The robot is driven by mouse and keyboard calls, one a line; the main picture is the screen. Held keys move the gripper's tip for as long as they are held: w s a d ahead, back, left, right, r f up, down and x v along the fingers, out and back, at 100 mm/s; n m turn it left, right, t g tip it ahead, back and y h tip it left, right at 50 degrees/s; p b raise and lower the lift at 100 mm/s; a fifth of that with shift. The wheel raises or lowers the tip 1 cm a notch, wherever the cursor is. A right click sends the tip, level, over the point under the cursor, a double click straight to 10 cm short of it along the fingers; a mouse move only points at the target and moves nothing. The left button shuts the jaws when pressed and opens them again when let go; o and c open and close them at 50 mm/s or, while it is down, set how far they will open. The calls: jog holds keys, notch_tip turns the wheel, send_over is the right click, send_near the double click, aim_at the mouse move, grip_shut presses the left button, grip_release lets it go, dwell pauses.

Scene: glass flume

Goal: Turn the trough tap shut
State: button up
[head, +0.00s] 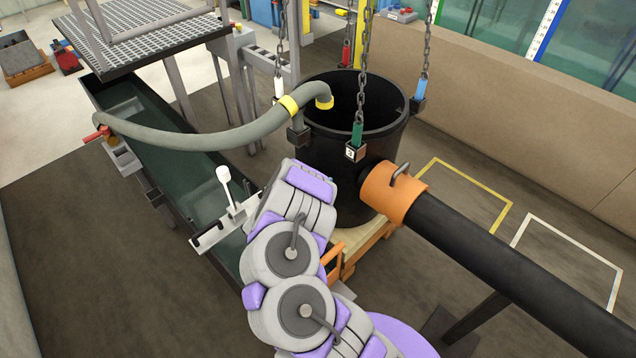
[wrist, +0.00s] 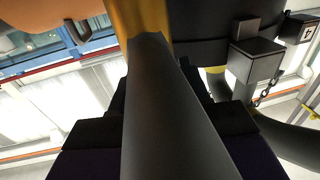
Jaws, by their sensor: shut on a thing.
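My gripper (wrist: 155,112) is shut on a thick dark grey bar (wrist: 152,75) in the wrist view. A dark jaw lies on each side, and the bar meets an orange-yellow part (wrist: 140,12) at its far end. In the head view my arm covers the gripper and the held part. The long trough (head: 150,125) runs along the left. A red-handled fitting (head: 96,134) sits on its left edge beside the hose end; I cannot tell if it is the trough tap. An orange bent handle (head: 334,258) shows just right of my arm, low beside the black tub.
The black tub (head: 325,145) hangs on chains (head: 361,80) above a wooden stand (head: 372,243). A grey hose (head: 200,138) arches from trough to tub. A black pipe (head: 500,255) with an orange collar (head: 393,192) blocks the right. A white lever (head: 224,176) stands over the trough.

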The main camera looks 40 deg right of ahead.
jog(key=m+g, duration=0.2)
jog(key=g, duration=0.1)
jog(key=m+g, duration=0.2)
jog(key=g, duration=0.1)
jog(key=m+g, duration=0.1)
jog(key=g, duration=0.2)
jog(key=shift+s+m, duration=0.25)
jog(key=shift+m, duration=0.15)
jog(key=m+g+y, duration=0.1)
jog(key=g, duration=0.1)
jog(key=m+g, duration=0.1)
jog(key=g, duration=0.1)
jog(key=m+g+y, duration=0.1)
jog(key=shift+s+a+m+g+y, duration=0.2)
jog(key=shift+s+m+g+y, duration=0.1)
jog(key=shift+s+m+g, duration=0.1)
jog(key=shift+m+g+y, duration=0.5)
jog(key=shift+g, duration=0.1)
jog(key=shift+a, duration=0.1)
jog(key=o, duration=0.9)
jog(key=shift+s+m, duration=0.1)
jog(key=shift+m, duration=0.2)
jog(key=shift+o, duration=0.2)
jog(key=shift+g+y, duration=0.3)
